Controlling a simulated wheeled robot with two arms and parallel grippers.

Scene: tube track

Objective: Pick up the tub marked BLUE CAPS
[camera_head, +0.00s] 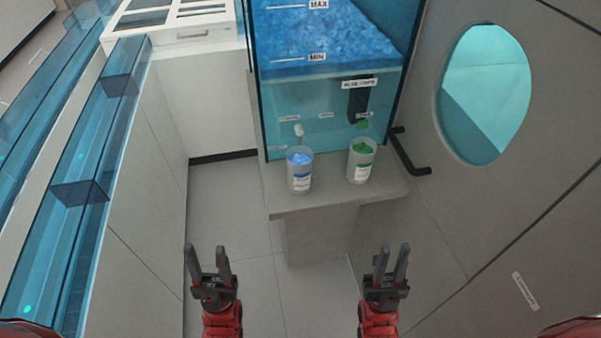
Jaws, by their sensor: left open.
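A clear tub with blue caps in it (300,172) stands upright on the left part of a grey ledge (345,197). Its label is too small to read. A similar tub with green caps (361,161) stands to its right on the same ledge. My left gripper (207,252) is open and empty, below and left of the blue-filled tub and apart from it. My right gripper (391,255) is below and right of the tubs, with its fingers apart and nothing between them.
Behind the tubs stands a blue-tinted hopper (330,45) full of blue caps, with MAX and MIN marks and a black chute (358,104). A dark handle (409,155) sticks out at the ledge's right. Blue clear channels (85,155) run along the left. The floor (235,215) before the ledge is clear.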

